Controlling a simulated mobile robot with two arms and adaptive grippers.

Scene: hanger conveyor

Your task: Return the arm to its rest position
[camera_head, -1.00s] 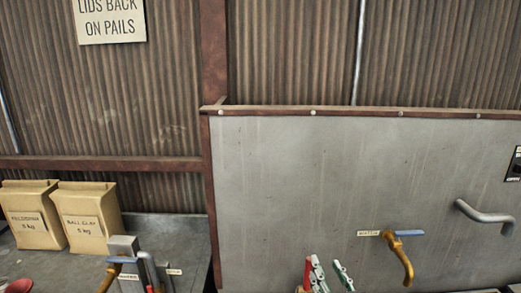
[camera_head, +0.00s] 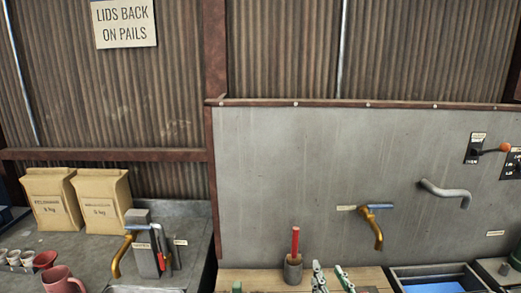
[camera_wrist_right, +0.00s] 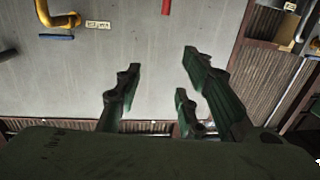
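My left gripper cannot be made out in the head view.
A pot (camera_head: 293,270) with a red stick stands left of the right gripper. A blue-bottomed tray (camera_head: 395,283) lies to its right. A brass tap (camera_head: 377,232) and grey pipe (camera_head: 447,193) stick out from the panel (camera_head: 290,180). Paper bags (camera_head: 101,202) and a mug (camera_head: 62,280) stand left.

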